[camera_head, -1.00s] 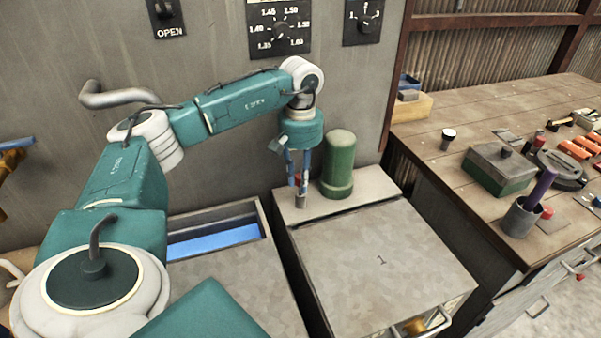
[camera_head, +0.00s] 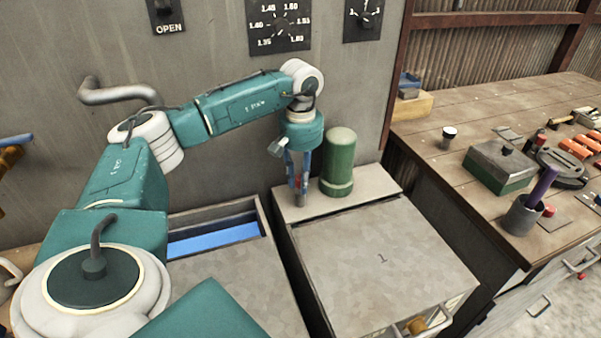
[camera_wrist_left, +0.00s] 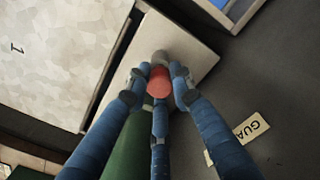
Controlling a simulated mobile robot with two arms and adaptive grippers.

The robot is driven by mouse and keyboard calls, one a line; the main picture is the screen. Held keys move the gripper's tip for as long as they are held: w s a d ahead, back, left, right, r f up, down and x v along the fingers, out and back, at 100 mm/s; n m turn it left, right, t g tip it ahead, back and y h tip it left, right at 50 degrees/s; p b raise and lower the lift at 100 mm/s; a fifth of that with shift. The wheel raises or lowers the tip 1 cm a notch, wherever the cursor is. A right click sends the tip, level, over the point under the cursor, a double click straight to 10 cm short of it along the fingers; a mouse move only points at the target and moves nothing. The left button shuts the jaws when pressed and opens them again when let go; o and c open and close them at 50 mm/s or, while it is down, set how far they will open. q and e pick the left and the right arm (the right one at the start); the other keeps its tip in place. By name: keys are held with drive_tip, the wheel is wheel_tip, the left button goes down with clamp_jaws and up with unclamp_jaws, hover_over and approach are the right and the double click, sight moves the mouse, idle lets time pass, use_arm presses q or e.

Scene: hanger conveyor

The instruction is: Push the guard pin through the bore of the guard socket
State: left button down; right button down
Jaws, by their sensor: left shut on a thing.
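My left gripper (camera_head: 299,180) points down at the back left of the cabinet top, beside the green cylinder. In the left wrist view its blue fingers (camera_wrist_left: 160,82) are closed around the red end of the guard pin (camera_wrist_left: 159,82). A grey round part, perhaps the guard socket (camera_wrist_left: 161,58), shows just beyond the red end. In the head view a grey piece (camera_head: 299,199) shows under the fingertips, at the cabinet top. I cannot tell whether the pin is in the bore. My right gripper is not in view.
The green cylinder (camera_head: 338,162) stands close to the right of the left gripper. The cabinet top marked 1 (camera_head: 375,255) is clear in front. An open bin with a blue inside (camera_head: 212,240) lies to the left. A cluttered workbench (camera_head: 470,115) stands at the right.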

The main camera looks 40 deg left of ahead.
use_arm(q)
drive_tip(key=shift+f+b, duration=0.3)
drive_tip(key=shift+f, duration=0.3)
drive_tip(key=c, duration=1.7)
unclamp_jaws()
drive_tip(key=shift+c, duration=0.2)
drive_tip(key=o, duration=0.5)
drive_tip(key=shift+o, duration=0.2)
wheel_tip(320, 180, up, 12)
